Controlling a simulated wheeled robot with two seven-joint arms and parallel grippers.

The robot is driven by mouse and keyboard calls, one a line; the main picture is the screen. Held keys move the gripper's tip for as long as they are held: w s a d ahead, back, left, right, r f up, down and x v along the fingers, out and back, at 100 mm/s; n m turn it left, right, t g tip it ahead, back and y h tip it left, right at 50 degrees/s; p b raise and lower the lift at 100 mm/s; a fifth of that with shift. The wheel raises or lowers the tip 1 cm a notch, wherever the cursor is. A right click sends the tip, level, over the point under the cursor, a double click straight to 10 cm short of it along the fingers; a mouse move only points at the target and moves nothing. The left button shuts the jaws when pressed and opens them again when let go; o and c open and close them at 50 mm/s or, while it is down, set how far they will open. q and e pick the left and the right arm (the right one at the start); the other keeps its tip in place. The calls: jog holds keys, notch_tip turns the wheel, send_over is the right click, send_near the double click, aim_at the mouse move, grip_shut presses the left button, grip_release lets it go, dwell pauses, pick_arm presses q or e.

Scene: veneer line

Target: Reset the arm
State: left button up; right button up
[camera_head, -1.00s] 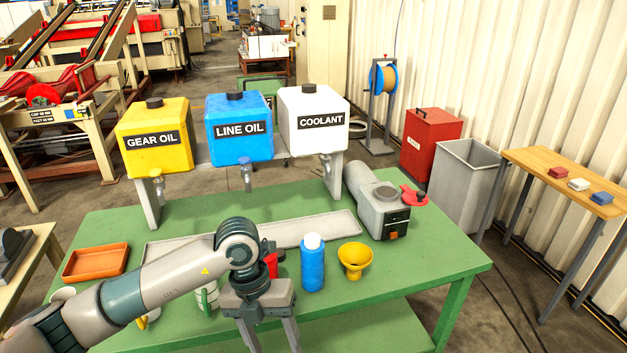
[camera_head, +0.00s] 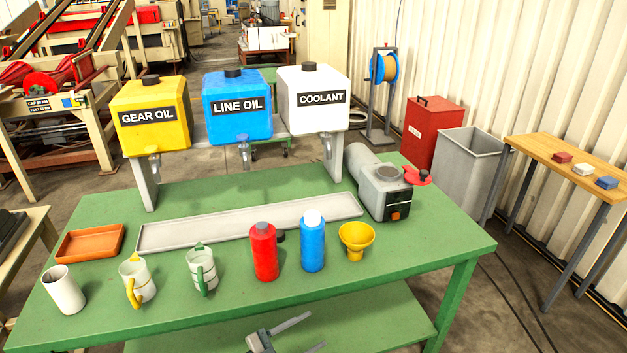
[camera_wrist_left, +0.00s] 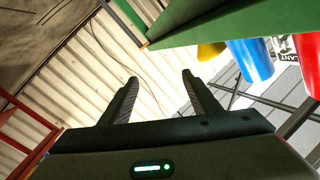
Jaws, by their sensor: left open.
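My left gripper (camera_head: 305,333) is low at the bottom of the head view, in front of the green table (camera_head: 420,225), with its fingers apart and nothing between them. In the left wrist view its two fingers (camera_wrist_left: 158,95) are spread and empty, with the wall behind them. The table edge, the yellow funnel (camera_wrist_left: 210,50), the blue bottle (camera_wrist_left: 250,58) and the red bottle (camera_wrist_left: 309,62) show at the upper right there, apart from the fingers. My right gripper is in neither view.
On the table stand a red bottle (camera_head: 264,255), blue bottle (camera_head: 313,245), yellow funnel (camera_head: 356,240), two measuring jugs (camera_head: 137,280) (camera_head: 201,268), a white cup (camera_head: 64,290), an orange tray (camera_head: 90,243) and a grey motor (camera_head: 385,195). Three oil tanks (camera_head: 238,125) stand behind.

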pick_arm(q)
jog(key=s+a+f+n+y+b, duration=0.1)
jog(key=s+a+f+n+y, duration=0.4)
jog(key=f, duration=0.7)
jog(key=s+a+f+n+y+b, duration=0.1)
jog(key=s+a+f+n+y, duration=0.15)
jog(key=s+a+f, duration=0.65)
jog(key=s+a+f+n+y+b, duration=0.1)
jog(key=s+a+f+n+y, duration=0.3)
jog(key=f, duration=1)
jog(key=s+a+f+n+g+y, duration=0.1)
jog(key=s+f, duration=0.4)
jog(key=s, duration=0.7)
jog(key=s+a+f+n+g+y+b, duration=0.1)
jog(key=s+a+f+g, duration=0.2)
jog(key=s, duration=0.9)
jog(key=s+a+f+n+g+y, duration=0.1)
jog(key=s+f+g, duration=0.3)
jog(key=s, duration=0.9)
notch_tip(320, 180, down, 3)
jog(key=shift+a+f+n+g, duration=0.15)
jog(key=shift+a+n+g, duration=0.2)
jog(key=shift+a+g, duration=0.1)
